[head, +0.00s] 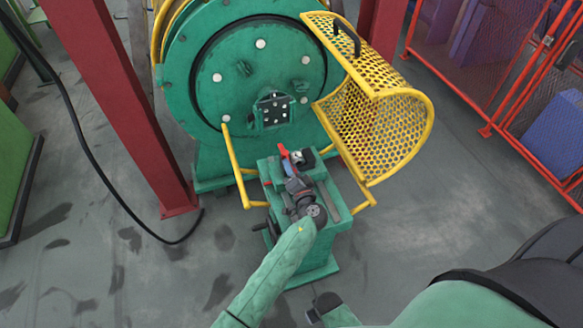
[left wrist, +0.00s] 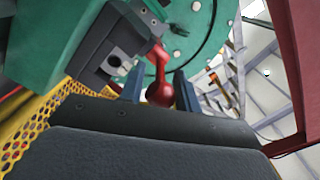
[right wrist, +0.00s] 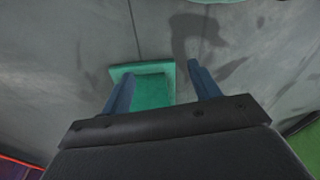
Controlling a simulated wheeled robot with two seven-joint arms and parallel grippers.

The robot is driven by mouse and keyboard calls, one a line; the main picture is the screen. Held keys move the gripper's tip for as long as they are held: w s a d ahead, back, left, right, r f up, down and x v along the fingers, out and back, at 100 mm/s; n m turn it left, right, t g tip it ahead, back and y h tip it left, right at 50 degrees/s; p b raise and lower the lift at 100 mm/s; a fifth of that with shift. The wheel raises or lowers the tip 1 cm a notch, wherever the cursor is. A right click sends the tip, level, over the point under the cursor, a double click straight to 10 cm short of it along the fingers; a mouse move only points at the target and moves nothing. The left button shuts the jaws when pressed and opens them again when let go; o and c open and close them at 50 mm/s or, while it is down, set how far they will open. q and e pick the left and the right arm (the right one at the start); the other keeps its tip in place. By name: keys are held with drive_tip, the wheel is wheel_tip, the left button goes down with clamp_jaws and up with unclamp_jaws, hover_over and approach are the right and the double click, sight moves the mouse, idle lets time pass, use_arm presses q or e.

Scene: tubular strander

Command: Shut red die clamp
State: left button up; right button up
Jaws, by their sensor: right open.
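The red die clamp (head: 284,153) shows as a short red lever on top of the green die stand. In the left wrist view, its red arm ends in a round ball knob (left wrist: 160,92), beside a dark grey block (left wrist: 112,45). My left gripper (head: 291,170) reaches over the stand to the lever. In the left wrist view, its fingers (left wrist: 160,90) lie close on both sides of the knob, much nearer together than the right fingers. My right gripper (right wrist: 163,85) is open and empty, pointing down over the floor and a green base plate.
The green stand (head: 314,253) stands before a large green drum (head: 205,70). A yellow mesh guard (head: 385,130) is raised at the right of the drum. A red column (head: 125,110) stands left and a red mesh fence (head: 500,75) right. Open floor lies around the stand.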

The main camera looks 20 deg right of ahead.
use_arm(q)
clamp_jaws()
drive_tip(key=shift+a, duration=0.1)
